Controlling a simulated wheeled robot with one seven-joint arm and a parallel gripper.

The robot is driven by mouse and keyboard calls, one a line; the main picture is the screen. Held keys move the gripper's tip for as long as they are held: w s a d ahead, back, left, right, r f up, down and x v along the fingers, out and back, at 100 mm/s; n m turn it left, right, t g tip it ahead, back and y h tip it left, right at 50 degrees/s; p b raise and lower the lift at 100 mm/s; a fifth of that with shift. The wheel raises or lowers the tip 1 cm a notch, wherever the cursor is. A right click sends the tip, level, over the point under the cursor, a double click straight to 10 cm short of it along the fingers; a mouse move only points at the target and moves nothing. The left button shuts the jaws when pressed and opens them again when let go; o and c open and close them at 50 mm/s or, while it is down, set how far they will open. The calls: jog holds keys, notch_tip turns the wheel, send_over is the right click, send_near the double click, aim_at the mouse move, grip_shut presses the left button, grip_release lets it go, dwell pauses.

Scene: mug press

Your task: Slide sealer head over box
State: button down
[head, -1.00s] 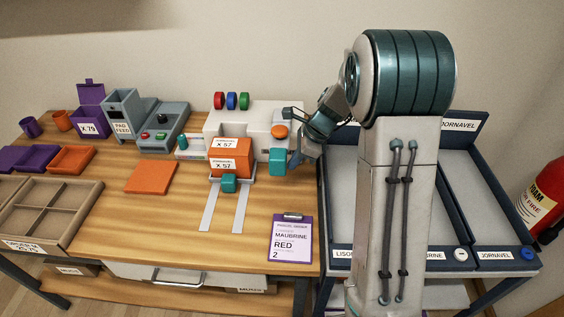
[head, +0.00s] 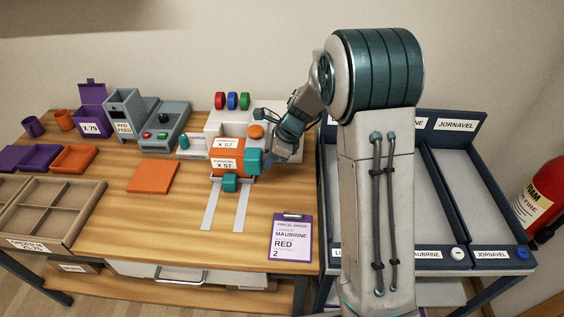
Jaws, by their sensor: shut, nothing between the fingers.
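The white sealer (head: 225,118) stands at the back of the wooden bench. Its head, with an orange knob (head: 256,131) on top and a teal block (head: 253,162) in front, is at the right part of the box. The orange box (head: 226,160), labelled X 57, sits in the sealer on a tray with a teal front grip (head: 230,183). The teal block overlaps the box's right end in this view. My gripper (head: 270,157) is shut and empty at the right side of the head; its fingertips are partly hidden, and contact is hard to tell.
An order clipboard (head: 291,238) reading Maubrine, Red, 2 lies at the bench's front right. Two pale rails (head: 212,207) run forward from the sealer. An orange pad (head: 152,175) and the grey pad feed (head: 124,115) are to the left. Dark blue trays (head: 470,180) stand at right.

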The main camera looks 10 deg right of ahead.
aim_at(256, 153)
jog(key=shift+w+a+p, duration=0.25)
jog(key=shift+a+p, duration=0.1)
jog(key=shift+a, duration=0.85)
jog(key=shift+w+a+p, duration=0.25)
jog(key=shift+a+p, duration=0.05)
jog(key=shift+a, duration=0.9)
jog(key=shift+s+d, duration=0.2)
jog(key=shift+d, duration=0.6)
jog(key=shift+s+d, duration=0.15)
jog(key=shift+d, duration=0.6)
notch_tip(256, 153, up, 9)
jog(key=p, duration=0.7)
jog(key=shift+p, duration=0.4)
jog(key=s+d+r+n+t+h+b, duration=0.1)
jog(key=s+d+r+n, duration=0.2)
jog(key=s+r+n, duration=0.3)
jog(key=s+d+r+n+h+b, duration=0.1)
jog(key=s+d+r+n, duration=0.2)
jog(key=s+r+n, duration=0.35)
jog(key=s+d+n+t+h, duration=0.1)
jog(key=s+d+n, duration=0.1)
jog(key=s+n, duration=0.2)
jog(key=s+d+n+h, duration=0.2)
jog(key=s+d+n, duration=0.1)
jog(key=s, duration=0.7)
jog(key=shift+s+f+n+t+b, duration=0.35)
jog(key=shift+s+n+t, duration=0.05)
jog(key=shift+n, duration=0.05)
